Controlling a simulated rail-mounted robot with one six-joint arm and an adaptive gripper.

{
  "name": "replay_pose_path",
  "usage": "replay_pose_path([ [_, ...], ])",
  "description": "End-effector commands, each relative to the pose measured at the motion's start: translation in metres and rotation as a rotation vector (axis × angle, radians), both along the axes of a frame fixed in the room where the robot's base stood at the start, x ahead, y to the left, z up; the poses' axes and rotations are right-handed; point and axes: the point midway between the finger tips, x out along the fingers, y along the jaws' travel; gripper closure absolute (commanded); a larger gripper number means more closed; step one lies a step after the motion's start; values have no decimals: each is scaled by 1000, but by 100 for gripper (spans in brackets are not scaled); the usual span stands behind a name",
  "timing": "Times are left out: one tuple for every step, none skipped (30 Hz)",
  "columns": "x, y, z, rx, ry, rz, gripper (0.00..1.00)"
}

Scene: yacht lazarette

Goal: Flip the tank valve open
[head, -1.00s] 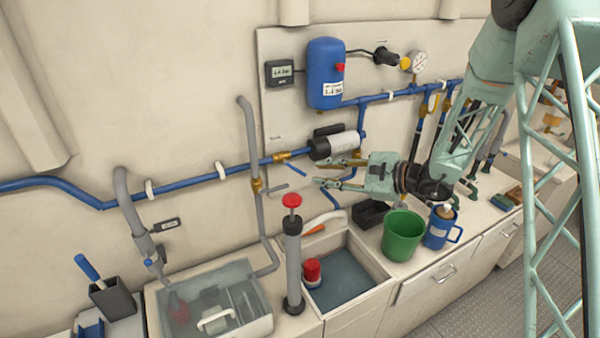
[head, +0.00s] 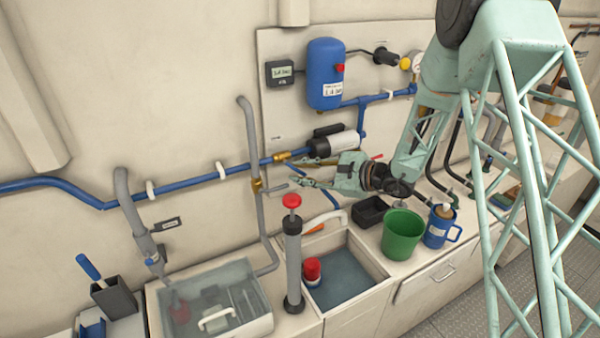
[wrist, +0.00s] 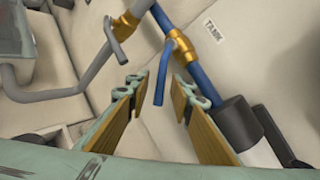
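The tank valve (wrist: 180,44) is a brass body on the blue pipe, beside a "TANK" label (wrist: 212,30) in the wrist view. Its blue lever (wrist: 162,78) sticks out at an angle to the pipe. My gripper (wrist: 162,83) is open and empty, with one finger either side of the lever's free end in the picture. I cannot tell whether the lever lies at fingertip depth; no contact shows. In the head view the valve (head: 281,157) is just left of my gripper (head: 298,170), which partly hides the lever.
A second brass valve (head: 257,185) with a grey lever (wrist: 117,42) sits close by on the grey pipe. A pump (head: 335,145) is right of the tank valve. A red-handled hand pump (head: 292,250), a sink (head: 385,264) and a green bucket (head: 402,234) stand below.

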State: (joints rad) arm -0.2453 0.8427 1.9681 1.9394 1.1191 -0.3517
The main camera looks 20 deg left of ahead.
Motion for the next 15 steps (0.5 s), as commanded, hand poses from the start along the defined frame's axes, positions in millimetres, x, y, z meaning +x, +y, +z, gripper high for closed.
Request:
replay_pose_path([
  [0, 0, 0, 0, 0, 0, 79],
  [0, 0, 0, 0, 0, 0, 79],
  [0, 0, 0, 0, 0, 0, 79],
  [0, 0, 0, 0, 0, 0, 79],
  [0, 0, 0, 0, 0, 0, 79],
  [0, 0, 0, 0, 0, 0, 79],
  [0, 0, 0, 0, 0, 0, 79],
  [0, 0, 0, 0, 0, 0, 81],
  [0, 0, 0, 0, 0, 0, 84],
  [0, 0, 0, 0, 0, 0, 87],
  [0, 0, 0, 0, 0, 0, 90],
  [0, 0, 0, 0, 0, 0, 93],
  [0, 0, 0, 0, 0, 0, 96],
  [0, 0, 0, 0, 0, 0, 99],
  [0, 0, 0, 0, 0, 0, 100],
])
